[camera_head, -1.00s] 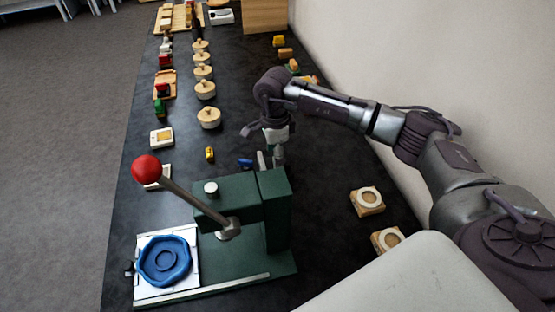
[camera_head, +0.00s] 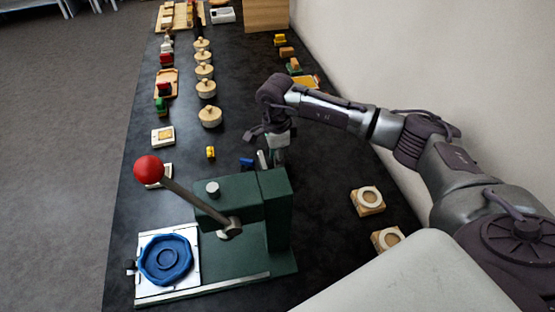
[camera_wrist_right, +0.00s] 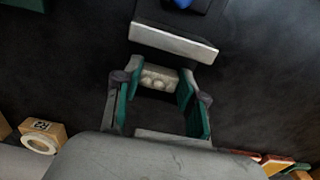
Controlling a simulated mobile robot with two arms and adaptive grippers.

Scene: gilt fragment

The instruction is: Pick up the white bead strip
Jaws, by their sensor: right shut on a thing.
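The white bead strip (camera_wrist_right: 158,79) shows in the right wrist view as a short pale piece with a few round beads. It lies between the green-lined fingers of my right gripper (camera_wrist_right: 158,97), which is shut on it. In the head view my right gripper (camera_head: 277,157) points down over the black table, behind the green press. The strip cannot be made out there. My left gripper is not in view.
A dark block with a pale edge (camera_wrist_right: 172,44) lies just beyond the fingers. The green press (camera_head: 262,215) with a red-knobbed lever (camera_head: 149,169) stands in front. A blue piece (camera_head: 247,162) and a yellow piece (camera_head: 210,152) lie left of the gripper. Two ring-topped wooden blocks (camera_head: 368,200) sit right.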

